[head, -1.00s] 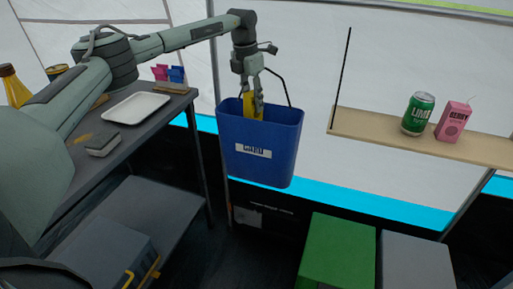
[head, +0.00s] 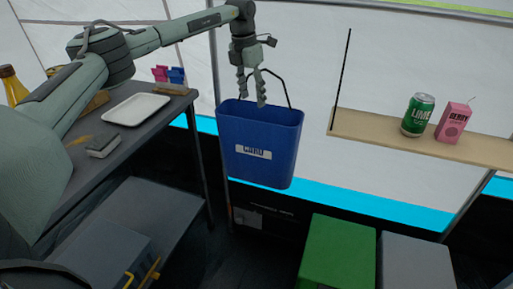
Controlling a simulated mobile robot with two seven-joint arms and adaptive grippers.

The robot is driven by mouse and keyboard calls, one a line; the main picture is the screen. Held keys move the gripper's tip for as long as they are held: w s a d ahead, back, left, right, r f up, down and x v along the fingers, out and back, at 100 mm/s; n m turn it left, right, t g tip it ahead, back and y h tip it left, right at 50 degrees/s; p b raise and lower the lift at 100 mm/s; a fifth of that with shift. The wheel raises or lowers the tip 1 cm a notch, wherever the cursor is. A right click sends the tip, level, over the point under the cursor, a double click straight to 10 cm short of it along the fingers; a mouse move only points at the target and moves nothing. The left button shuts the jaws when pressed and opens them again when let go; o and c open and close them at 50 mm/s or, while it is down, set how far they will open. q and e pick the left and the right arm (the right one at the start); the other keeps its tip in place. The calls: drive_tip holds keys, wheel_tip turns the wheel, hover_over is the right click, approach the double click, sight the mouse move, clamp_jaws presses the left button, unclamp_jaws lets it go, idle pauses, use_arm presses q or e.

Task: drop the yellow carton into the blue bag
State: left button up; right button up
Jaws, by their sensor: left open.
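The blue bag (head: 259,165) hangs in the middle of the head view, with a white label on its front and a thin dark handle loop above its rim. My left gripper (head: 252,98) is just above the bag's opening, its fingers apart and empty, the tips near the rim. The yellow carton is not visible now; the bag's front wall hides its inside. My right gripper is not in view.
A wooden shelf (head: 475,152) at the right holds a green lime can (head: 418,114) and a pink berry carton (head: 453,122). A dark table (head: 85,170) at the left bears a white tray (head: 136,108). A green box (head: 337,258) stands below the bag.

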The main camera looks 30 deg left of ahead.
use_arm(q)
wheel_tip(320, 180, up, 9)
drive_tip(key=s, duration=0.1)
drive_tip(key=shift+s+a+r, duration=0.2)
drive_tip(key=shift+a, duration=0.05)
idle(0.3)
